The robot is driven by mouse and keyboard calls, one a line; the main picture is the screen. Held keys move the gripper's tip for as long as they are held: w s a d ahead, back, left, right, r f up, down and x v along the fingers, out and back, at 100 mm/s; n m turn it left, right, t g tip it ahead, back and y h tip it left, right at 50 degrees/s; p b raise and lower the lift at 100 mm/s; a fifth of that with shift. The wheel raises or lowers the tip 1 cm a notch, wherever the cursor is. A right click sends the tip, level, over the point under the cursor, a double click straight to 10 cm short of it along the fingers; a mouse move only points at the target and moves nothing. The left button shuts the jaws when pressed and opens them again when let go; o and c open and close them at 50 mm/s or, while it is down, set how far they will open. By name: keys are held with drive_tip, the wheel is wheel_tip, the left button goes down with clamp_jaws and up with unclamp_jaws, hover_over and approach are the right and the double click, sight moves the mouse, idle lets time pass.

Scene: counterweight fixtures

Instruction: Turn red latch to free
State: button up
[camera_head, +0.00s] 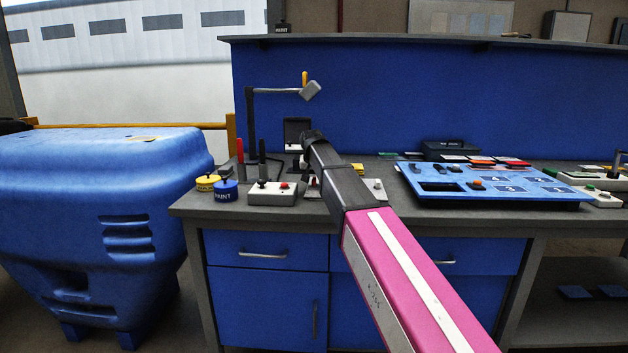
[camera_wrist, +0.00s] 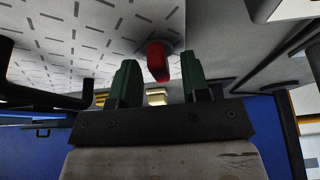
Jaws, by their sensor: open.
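In the wrist view the red latch (camera_wrist: 158,62) is a small red lever on a round grey mount, set on a pale grey slotted surface. My gripper (camera_wrist: 160,78) has two green fingers spread apart, with empty space between them. The latch appears in the gap between the fingertips, and neither finger visibly touches it. How deep it lies between them I cannot tell. In the head view my dark and pink arm reaches over the bench, and it hides the fingers. I cannot pick out the latch surely there.
In the head view a grey box with a red button (camera_head: 271,193) and yellow and blue tins (camera_head: 226,190) stand left of my arm on the bench. A black lamp post (camera_head: 251,125) rises behind. A blue panel tray (camera_head: 490,184) lies right.

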drive_tip(key=shift+f, duration=0.2)
clamp_jaws()
